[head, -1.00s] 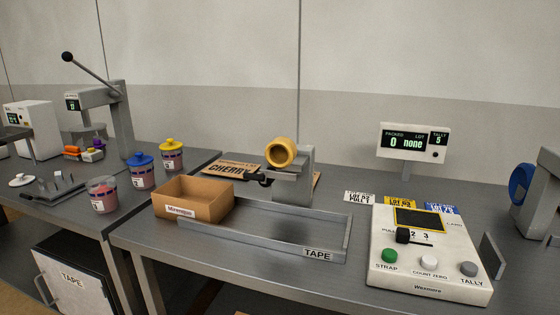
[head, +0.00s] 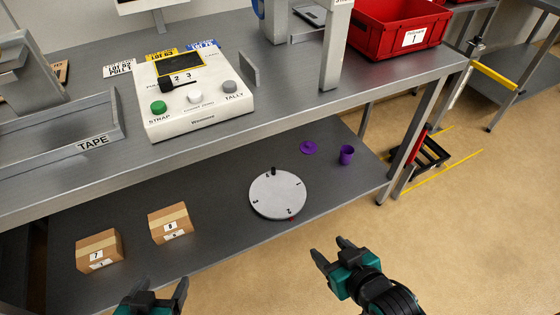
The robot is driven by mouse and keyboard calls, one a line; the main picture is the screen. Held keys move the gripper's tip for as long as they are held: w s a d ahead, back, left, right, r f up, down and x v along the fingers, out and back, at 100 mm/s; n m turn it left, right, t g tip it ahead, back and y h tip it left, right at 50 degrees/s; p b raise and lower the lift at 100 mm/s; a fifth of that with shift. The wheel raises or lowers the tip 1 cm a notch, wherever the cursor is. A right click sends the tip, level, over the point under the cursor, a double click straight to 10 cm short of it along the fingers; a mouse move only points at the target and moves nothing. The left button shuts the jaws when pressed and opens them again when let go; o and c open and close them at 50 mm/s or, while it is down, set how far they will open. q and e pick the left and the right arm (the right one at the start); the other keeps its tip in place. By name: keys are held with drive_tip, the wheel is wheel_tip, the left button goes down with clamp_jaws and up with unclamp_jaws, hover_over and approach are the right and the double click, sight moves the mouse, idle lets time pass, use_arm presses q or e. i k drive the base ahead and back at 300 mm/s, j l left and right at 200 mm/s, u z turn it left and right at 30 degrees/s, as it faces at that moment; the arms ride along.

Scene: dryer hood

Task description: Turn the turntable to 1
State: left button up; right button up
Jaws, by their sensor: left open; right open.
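The turntable (head: 278,196) is a round grey disc on the lower shelf of the bench, right of the middle. Dark numbers stand near its rim and a short dark peg rises at its far edge. A small red mark shows at its near edge, by a number that looks like 2. My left gripper (head: 160,290) is open and empty at the bottom edge, in front of the shelf and left of the turntable. My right gripper (head: 333,256) is open and empty, in front of and to the right of the turntable, apart from it.
Two cardboard boxes (head: 170,223) (head: 99,251) sit on the lower shelf at left. A purple cup (head: 346,155) and purple lid (head: 308,148) lie right of the turntable. The upper bench top (head: 290,88) overhangs the shelf, carrying a white control panel (head: 197,92) and red bin (head: 398,28).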

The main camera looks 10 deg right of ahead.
sight(274, 194)
drive_tip(key=i+l, duration=0.1)
drive_tip(key=l, duration=0.5)
drive_tip(key=i+l, duration=0.1)
drive_tip(key=l, duration=0.45)
drive_tip(key=i+z, duration=0.9)
drive_tip(key=k+j, duration=0.05)
